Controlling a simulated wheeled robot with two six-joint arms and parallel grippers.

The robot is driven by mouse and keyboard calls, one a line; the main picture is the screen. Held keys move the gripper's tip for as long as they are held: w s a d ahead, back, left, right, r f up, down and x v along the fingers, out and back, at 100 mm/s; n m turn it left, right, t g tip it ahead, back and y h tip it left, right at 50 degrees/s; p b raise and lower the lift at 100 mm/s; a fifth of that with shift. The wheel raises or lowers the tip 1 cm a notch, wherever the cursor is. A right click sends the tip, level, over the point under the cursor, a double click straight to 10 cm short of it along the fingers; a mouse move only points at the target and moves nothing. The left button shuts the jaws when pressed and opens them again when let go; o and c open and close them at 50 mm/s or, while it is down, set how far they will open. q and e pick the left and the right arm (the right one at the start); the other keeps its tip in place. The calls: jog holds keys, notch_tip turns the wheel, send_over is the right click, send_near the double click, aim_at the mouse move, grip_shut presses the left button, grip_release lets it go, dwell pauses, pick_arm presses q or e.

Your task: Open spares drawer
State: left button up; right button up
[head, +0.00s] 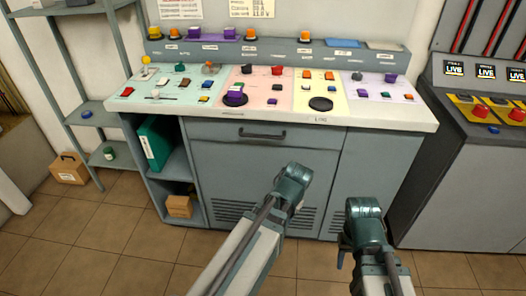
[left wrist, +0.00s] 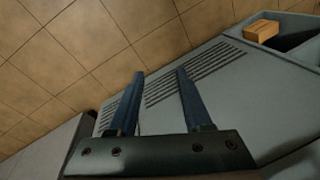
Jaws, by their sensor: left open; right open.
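The spares drawer (head: 225,132) is the wide grey front under the console's top. It looks shut, with a dark bar handle (head: 262,134) across its middle. My left arm reaches up in front of the cabinet, its wrist below and right of the handle. Its fingers are hidden in the head view. In the left wrist view my left gripper (left wrist: 160,85) is open and empty, with the vent slats beyond it and no handle in sight. My right gripper (head: 345,258) hangs open, low and right of the left arm, apart from the drawer.
The console top (head: 190,110) carries buttons and knobs above the drawer. An open shelf with a green binder (head: 155,142) and a cardboard box (head: 179,206) is left of it. A grey cabinet (head: 450,185) stands right. Tiled floor is clear at front left.

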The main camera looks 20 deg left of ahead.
pick_arm(q)
jog(key=w+a+f+y+b, duration=0.3)
jog(key=w+a, duration=0.1)
jog(key=w+r+m+t+y, duration=0.5)
jog(key=w+r+y, duration=0.4)
jog(key=r, duration=0.7)
jog(key=shift+w+a+r+m+t, duration=0.3)
jog(key=shift+w+m+t, duration=0.1)
jog(key=shift+w+t, duration=0.65)
pick_arm(e)
notch_tip(320, 180, down, 5)
jog(key=shift+r, duration=0.1)
pick_arm(q)
jog(key=shift+w, duration=0.15)
pick_arm(e)
jog(key=shift+a, duration=0.1)
